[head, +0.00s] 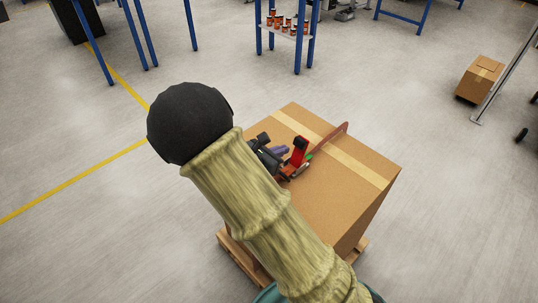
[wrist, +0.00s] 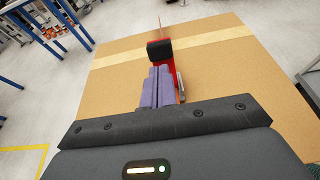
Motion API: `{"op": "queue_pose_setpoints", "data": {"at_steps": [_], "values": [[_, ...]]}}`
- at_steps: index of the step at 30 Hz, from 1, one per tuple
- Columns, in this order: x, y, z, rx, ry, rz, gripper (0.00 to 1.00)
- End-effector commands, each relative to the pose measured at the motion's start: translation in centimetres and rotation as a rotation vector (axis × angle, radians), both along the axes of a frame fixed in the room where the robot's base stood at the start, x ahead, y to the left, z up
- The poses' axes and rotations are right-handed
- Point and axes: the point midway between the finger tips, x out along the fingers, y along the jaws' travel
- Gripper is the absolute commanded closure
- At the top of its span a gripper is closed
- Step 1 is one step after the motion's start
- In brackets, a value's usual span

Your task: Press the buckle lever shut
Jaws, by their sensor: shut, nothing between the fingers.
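A red buckle lever (head: 299,153) stands raised on top of a large cardboard box (head: 335,190). In the wrist view the red lever (wrist: 177,78) shows behind my fingers, with a black pad (wrist: 159,50) at its far end. A reddish-brown strap (head: 329,139) runs across the box from the buckle. My gripper (head: 285,150) has purple fingers, shut and empty, just left of the lever. In the wrist view the fingers (wrist: 158,72) point at the black pad; whether they touch it I cannot tell. The buckle's base is mostly hidden.
The box stands on a wooden pallet (head: 239,260) and has a pale tape stripe (head: 345,165). My arm covers the box's left part in the head view. A blue-legged shelf (head: 297,45) with small cans stands behind. A smaller box (head: 480,77) is at right. The floor between is clear.

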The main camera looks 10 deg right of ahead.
Motion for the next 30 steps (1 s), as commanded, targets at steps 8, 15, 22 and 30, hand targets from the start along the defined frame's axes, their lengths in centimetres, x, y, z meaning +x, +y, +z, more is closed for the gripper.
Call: {"op": "queue_pose_setpoints", "data": {"at_steps": [8, 15, 22, 30], "values": [[2.3, -3.2, -1.5, -0.001, 0.001, -0.002, 1.00], [2.7, -3.7, -1.7, 0.001, 0.001, 0.000, 1.00], [2.7, -3.7, -1.6, 0.001, 0.001, 0.000, 1.00], [2.8, -3.4, -1.4, 0.019, 0.013, 0.007, 1.00]]}}
